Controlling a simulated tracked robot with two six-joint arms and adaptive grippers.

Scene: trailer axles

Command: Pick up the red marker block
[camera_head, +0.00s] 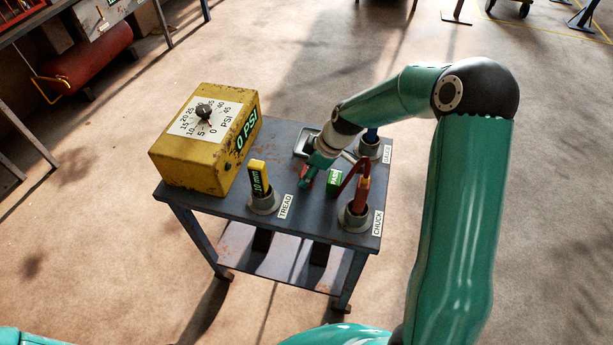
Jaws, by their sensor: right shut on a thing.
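My right gripper (307,180) reaches down over the table top from the right, with its fingers close to the surface. It is shut on the red marker block (305,171), of which only a small red part shows beside the teal fingers. I cannot tell whether the block is clear of the table or still touches it. My left gripper is not in view.
A grey metal table (225,199) carries a yellow gauge box (188,155) at left. A yellow tool stands in the TREAD cup (263,203), a red one in the CHUCK cup (355,219). A green block (334,181) stands just right of my right gripper; another cup (369,149) is behind.

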